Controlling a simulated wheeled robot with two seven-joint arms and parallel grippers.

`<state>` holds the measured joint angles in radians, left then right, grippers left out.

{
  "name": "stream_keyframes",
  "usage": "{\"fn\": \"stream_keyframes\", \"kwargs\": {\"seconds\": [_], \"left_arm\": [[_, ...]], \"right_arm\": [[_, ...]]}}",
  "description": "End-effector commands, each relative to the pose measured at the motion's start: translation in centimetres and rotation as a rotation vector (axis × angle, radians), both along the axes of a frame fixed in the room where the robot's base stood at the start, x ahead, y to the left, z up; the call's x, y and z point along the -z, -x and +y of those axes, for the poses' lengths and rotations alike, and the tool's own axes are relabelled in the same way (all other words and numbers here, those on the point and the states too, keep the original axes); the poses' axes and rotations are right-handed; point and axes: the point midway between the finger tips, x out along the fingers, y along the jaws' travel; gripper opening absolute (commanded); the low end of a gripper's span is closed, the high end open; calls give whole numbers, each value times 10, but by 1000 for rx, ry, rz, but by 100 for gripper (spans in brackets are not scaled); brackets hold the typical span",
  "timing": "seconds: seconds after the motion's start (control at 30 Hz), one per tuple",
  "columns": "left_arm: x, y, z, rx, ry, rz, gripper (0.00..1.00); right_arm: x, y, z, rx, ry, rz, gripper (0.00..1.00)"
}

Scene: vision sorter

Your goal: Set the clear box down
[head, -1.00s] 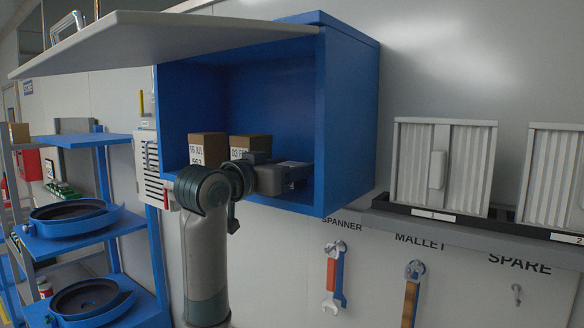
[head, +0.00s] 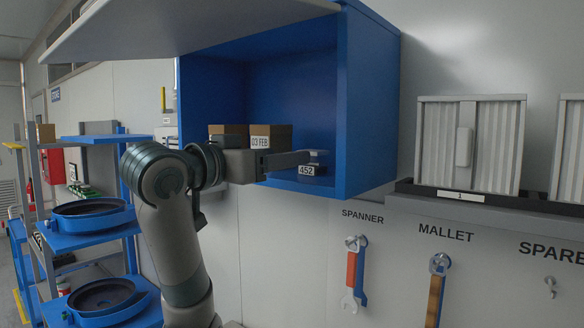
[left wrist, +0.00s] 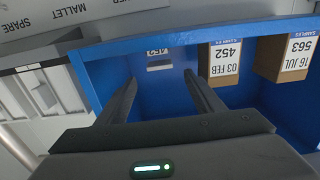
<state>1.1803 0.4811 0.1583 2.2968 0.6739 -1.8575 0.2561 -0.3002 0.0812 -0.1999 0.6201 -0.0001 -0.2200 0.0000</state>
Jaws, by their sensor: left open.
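That label also shows between the fingers in the left wrist view (left wrist: 158,51). My left gripper (head: 304,158) reaches into the blue wall cabinet (head: 368,110) from the left. Its two fingers stand apart in the left wrist view (left wrist: 160,78), around the labelled spot. Whether they touch the box I cannot tell. My right gripper is in neither view.
A brown carton marked 03 FEB (head: 270,137) and another carton (head: 228,132) stand left of the label in the cabinet. The raised grey door (head: 190,25) hangs overhead. A grey ribbed unit (head: 470,145) is at right. A spanner (head: 355,272) and mallet (head: 437,290) hang below.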

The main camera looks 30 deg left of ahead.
Motion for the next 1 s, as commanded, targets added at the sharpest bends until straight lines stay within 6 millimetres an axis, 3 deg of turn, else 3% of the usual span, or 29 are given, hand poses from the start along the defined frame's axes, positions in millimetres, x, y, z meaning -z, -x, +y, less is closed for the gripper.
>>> {"fn": "stream_keyframes", "kwargs": {"seconds": [0.2, 1.0], "left_arm": [[0, 10, 1, 0, -1, 0, 61], [0, 10, 1, 0, 0, 1, 61]], "right_arm": [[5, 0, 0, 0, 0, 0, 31], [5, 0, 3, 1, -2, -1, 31]]}}
